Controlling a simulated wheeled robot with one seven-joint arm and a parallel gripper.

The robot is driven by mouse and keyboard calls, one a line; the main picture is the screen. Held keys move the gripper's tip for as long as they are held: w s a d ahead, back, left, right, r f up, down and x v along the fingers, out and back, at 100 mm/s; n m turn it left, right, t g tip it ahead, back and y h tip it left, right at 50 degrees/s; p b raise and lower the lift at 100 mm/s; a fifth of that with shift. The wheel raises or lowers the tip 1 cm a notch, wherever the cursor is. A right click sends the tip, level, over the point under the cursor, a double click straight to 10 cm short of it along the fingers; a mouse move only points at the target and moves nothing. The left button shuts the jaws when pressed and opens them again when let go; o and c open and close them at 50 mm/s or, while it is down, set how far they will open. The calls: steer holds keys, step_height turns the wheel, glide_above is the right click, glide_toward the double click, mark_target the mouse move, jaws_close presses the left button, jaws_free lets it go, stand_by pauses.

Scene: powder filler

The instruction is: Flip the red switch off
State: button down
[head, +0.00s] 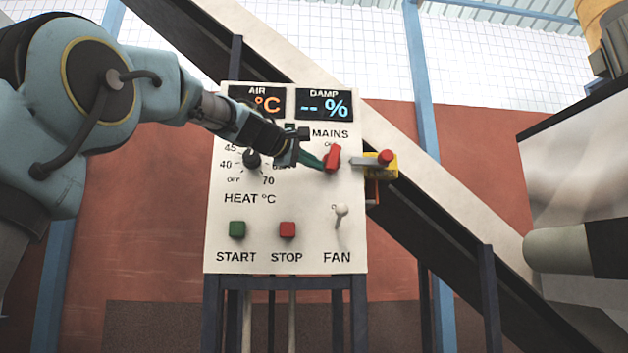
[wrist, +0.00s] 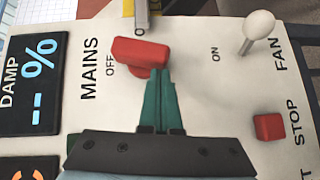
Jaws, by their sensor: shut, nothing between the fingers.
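The red switch (head: 332,158) sits under the MAINS label at the upper right of the white control panel (head: 302,215). In the wrist view the red switch (wrist: 141,52) shows its handle lying toward the OFF mark, with the ON mark apart from it. My gripper (head: 321,165) reaches in from the left, its green fingers at the switch's lower left. In the wrist view the gripper (wrist: 160,74) has its fingers together, empty, with the tips right at the switch's edge. I cannot tell whether they touch it.
A yellow box with a grey lever and red knob (head: 384,157) sits at the panel's right edge. The white FAN toggle (head: 341,210), green START button (head: 237,229), red STOP button (head: 287,230) and black HEAT knob (head: 252,159) share the panel. A dark sloping beam passes behind.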

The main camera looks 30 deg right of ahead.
steer(key=shift+s+d+f+h+b, duration=0.15)
steer(key=shift+f+h+b, duration=0.2)
steer(key=shift+b, duration=0.35)
stand_by(0.4)
